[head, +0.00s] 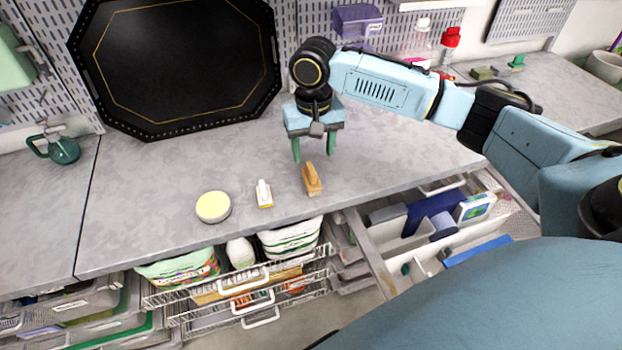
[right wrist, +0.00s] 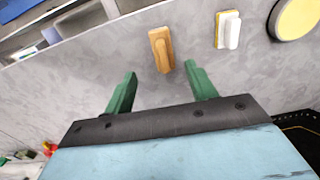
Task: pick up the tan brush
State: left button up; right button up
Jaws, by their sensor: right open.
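The tan brush (head: 312,180) lies on the grey counter near its front edge in the head view. It also shows in the right wrist view (right wrist: 161,49), beyond and between the fingertips. My right gripper (head: 314,157) is open and empty, with its green fingers pointing down above the counter, a little behind the brush. The fingers also show in the right wrist view (right wrist: 160,80), apart from the brush. My left gripper is not in view.
A white-and-yellow brush (head: 264,193) and a round yellow-topped pad (head: 213,207) lie left of the tan brush. An open drawer (head: 440,260) juts out below the counter at right. A black octagonal tray (head: 175,65) stands at the back. A green jug (head: 62,150) stands far left.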

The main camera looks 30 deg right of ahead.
aim_at(311, 168)
jog(key=f, duration=0.9)
jog(key=shift+w+a, duration=0.15)
jog(key=shift+w, duration=0.05)
jog(key=shift+r, duration=0.1)
jog(key=shift+c, duration=0.5)
jog(key=c, duration=1)
jog(key=shift+r, duration=0.1)
notch_tip(311, 168, up, 10)
jog(key=shift+f, duration=0.1)
